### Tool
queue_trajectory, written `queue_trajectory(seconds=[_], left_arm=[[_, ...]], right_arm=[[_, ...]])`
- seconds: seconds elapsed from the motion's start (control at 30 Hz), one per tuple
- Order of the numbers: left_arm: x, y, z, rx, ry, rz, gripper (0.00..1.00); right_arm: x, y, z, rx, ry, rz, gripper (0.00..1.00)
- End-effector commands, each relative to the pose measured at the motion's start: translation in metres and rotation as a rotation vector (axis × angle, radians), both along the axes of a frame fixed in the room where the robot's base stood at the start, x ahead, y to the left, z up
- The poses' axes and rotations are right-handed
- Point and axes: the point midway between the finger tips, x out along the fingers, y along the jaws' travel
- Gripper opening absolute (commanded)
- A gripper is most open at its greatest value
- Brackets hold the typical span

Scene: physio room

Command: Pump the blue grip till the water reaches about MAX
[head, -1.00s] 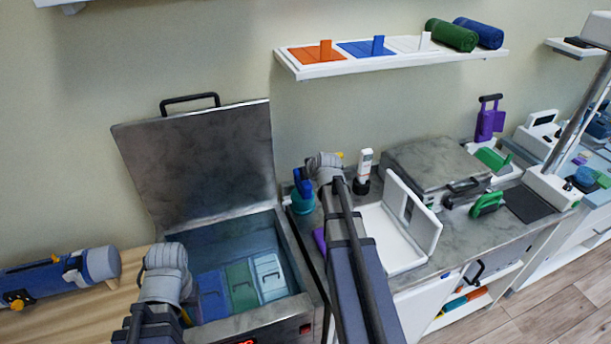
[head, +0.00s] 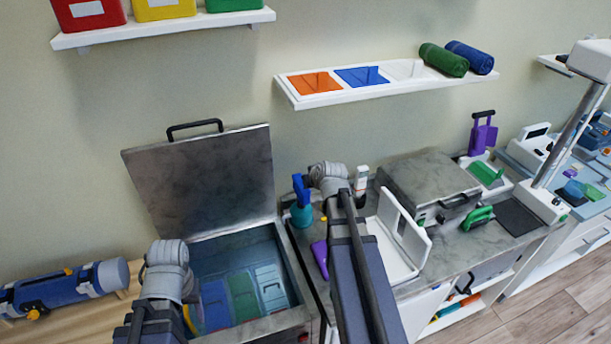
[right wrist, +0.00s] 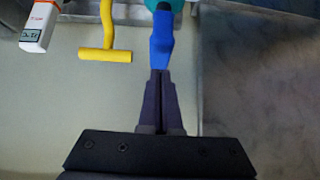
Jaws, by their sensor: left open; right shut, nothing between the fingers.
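The blue grip (head: 301,188) stands upright on a teal pump body (head: 302,217) at the tank's right side; it also shows in the right wrist view (right wrist: 161,42). My right gripper (right wrist: 160,76) is shut and empty, its tips at the near end of the grip; I cannot tell whether they touch. In the head view its fingers are hidden behind its arm. The open metal tank (head: 288,262) holds bluish water (head: 215,258) over blue, green and pale packs. No MAX mark is readable. My left gripper (head: 166,268) is at the tank's left edge, its fingers mostly hidden.
The raised tank lid (head: 200,180) stands behind the water. A yellow T-shaped handle (right wrist: 105,54) and a white thermometer-like device (right wrist: 38,28) are left of the grip. A white open case (head: 405,235) and a grey metal box (head: 428,182) fill the counter to the right.

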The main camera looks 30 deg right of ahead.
Motion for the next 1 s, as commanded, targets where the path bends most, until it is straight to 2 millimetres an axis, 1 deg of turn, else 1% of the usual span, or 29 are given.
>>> queue_trajectory(seconds=[0.03,0.2,1.0], left_arm=[[0.0,0.0,0.015,-0.001,0.0,0.002,0.57],[0.0,0.0,0.026,-0.001,0.0,0.006,0.57],[0.0,0.0,0.025,-0.001,0.0,0.006,0.57]], right_arm=[[-0.011,0.002,0.015,0.0,0.0,-0.001,0.0],[-0.024,0.003,0.026,0.001,0.0,-0.001,0.0],[-0.025,0.003,0.026,0.001,-0.001,-0.001,0.0]])
